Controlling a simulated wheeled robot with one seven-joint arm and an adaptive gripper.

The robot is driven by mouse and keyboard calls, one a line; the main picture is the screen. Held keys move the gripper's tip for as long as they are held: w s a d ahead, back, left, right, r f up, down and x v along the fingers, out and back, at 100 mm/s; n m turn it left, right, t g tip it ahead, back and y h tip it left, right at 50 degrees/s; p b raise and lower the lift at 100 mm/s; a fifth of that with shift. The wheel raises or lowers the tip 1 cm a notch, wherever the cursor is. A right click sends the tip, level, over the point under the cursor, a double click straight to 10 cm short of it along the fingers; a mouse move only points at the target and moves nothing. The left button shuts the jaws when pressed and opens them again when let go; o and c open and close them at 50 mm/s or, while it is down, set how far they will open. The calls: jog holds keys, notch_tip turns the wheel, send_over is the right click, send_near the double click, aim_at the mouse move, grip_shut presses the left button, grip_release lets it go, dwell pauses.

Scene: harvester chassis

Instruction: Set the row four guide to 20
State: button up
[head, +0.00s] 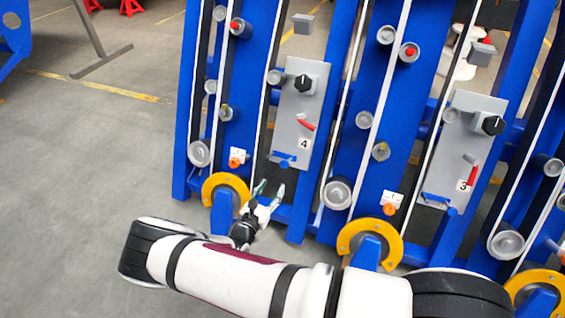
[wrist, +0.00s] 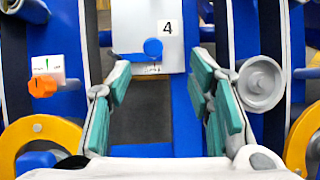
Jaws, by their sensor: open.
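The row four panel (head: 300,110) is a grey plate marked 4, with a black knob (head: 303,84) at its top and a red lever (head: 307,124) below. A blue guide piece (head: 283,158) is at its bottom edge. In the wrist view the blue guide piece (wrist: 153,48) sits above a small scale (wrist: 152,69), too small to read. My gripper (head: 270,190) is open and empty, just below the panel. In the wrist view its fingers (wrist: 160,80) stand apart, with the guide piece between and beyond them. I see no contact.
An orange knob with a small white scale (head: 237,158) is left of the panel. A yellow ring (head: 226,187) and a grey roller (head: 337,193) stand close to my gripper. The row three panel (head: 463,150) is to the right. Open floor (head: 80,200) lies at the left.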

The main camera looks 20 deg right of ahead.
aim_at(283, 165)
jog(key=shift+n+t+y, duration=0.3)
jog(key=shift+n+y, duration=0.1)
jog(key=shift+n, duration=0.1)
jog(key=b+x, duration=0.1)
jog(key=x, duration=0.3)
jog(key=f+b+x, duration=0.1)
jog(key=x, duration=0.4)
jog(key=b+x, duration=0.1)
jog(key=x, duration=0.4)
jog(key=shift+w+a+f, duration=0.2)
jog(key=shift+a+f, duration=0.05)
jog(key=shift+f, duration=0.05)
